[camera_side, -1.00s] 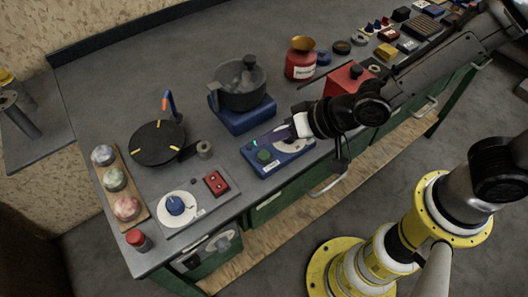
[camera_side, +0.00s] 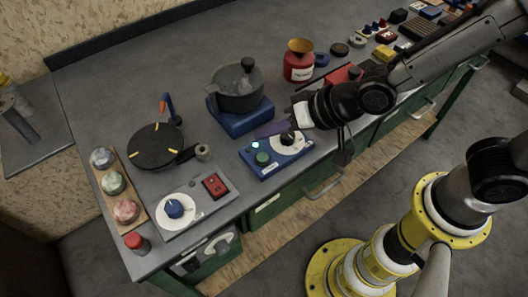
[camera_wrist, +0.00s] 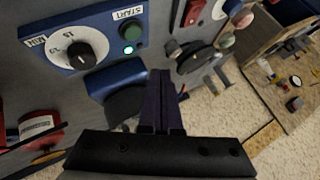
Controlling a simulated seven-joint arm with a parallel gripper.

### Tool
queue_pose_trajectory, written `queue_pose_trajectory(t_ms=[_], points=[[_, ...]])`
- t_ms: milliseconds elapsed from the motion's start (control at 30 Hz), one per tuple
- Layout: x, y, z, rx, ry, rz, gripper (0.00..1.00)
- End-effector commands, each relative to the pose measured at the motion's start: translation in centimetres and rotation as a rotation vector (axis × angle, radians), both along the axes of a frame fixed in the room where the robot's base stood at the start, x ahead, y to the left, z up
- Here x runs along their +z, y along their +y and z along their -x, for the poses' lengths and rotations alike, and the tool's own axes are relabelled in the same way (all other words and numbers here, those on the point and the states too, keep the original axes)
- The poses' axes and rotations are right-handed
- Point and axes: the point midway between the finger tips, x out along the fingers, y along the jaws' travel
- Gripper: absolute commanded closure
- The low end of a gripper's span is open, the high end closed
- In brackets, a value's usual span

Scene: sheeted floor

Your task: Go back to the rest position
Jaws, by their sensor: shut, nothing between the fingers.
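My gripper (camera_side: 270,129) is in the air above the blue control box (camera_side: 262,172), close in front of the pot's blue base. Its dark fingers are together with nothing between them; they also show in the wrist view (camera_wrist: 162,100). The box has a black dial on a white disc (camera_side: 290,138) and a green button (camera_side: 262,158). In the wrist view the dial (camera_wrist: 78,55) and the green button with a lit lamp (camera_wrist: 130,32) are clear of the fingers.
A black pot (camera_side: 238,90) stands on a blue base (camera_side: 243,120) behind the gripper. A switch panel (camera_side: 195,205) lies front left. Open air lies above the bench.

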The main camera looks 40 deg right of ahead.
Motion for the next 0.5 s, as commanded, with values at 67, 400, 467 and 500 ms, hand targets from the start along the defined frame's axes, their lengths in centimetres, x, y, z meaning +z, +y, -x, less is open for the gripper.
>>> queue_pose_trajectory(t_ms=[67,400,467,500], points=[[0.1,-0.5,-0.4,-0.016,-0.002,-0.002,1.00],[12.8,-12.8,-3.4,-0.259,-0.194,-0.038,1.00],[14.6,-16.1,-1.6,-0.282,-0.205,0.021,1.00],[15.5,-18.1,0.1,-0.288,-0.204,0.072,1.00]])
